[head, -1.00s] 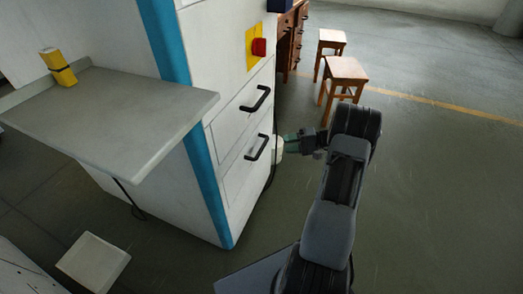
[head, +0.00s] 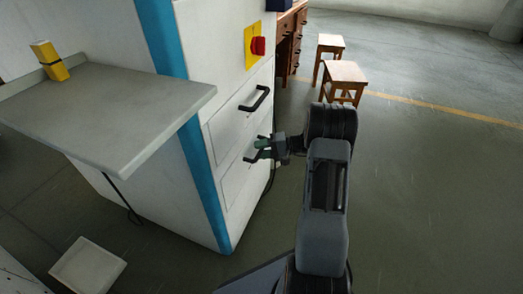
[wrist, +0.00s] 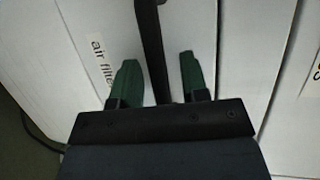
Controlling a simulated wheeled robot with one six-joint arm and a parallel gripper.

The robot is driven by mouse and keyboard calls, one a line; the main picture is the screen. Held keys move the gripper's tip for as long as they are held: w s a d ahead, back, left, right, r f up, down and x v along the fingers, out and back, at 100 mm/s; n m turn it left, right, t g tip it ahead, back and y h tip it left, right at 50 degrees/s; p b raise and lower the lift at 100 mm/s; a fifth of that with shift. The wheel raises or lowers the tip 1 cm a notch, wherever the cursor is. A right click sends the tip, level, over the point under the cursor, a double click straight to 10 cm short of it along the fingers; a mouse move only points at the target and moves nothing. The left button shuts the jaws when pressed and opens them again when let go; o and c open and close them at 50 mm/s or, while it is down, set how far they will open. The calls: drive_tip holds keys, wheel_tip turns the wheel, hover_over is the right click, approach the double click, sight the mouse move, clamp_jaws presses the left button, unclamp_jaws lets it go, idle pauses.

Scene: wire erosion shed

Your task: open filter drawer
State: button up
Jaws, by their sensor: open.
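The white machine cabinet has two drawers with black bar handles. The lower drawer (head: 237,186) appears shut, and its handle (head: 251,157) is partly hidden by my gripper (head: 262,148). In the wrist view, the drawer front carries a label (wrist: 102,62) reading "air filte", with the rest hidden. My gripper is open there, its green fingers (wrist: 158,80) on either side of the black handle (wrist: 152,50). Gaps show between the handle and both fingers. The upper drawer (head: 236,117) is also shut, with its handle (head: 255,98) clear of my gripper.
A grey shelf (head: 110,115) with a yellow object (head: 50,60) juts out at left. A red knob on a yellow plate (head: 254,46) is above the drawers. Wooden stools (head: 343,74) stand behind. The floor at right is open. A white tray (head: 88,268) lies at lower left.

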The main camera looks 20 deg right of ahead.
clamp_jaws()
idle(0.3)
drive_tip(key=shift+s, duration=0.1)
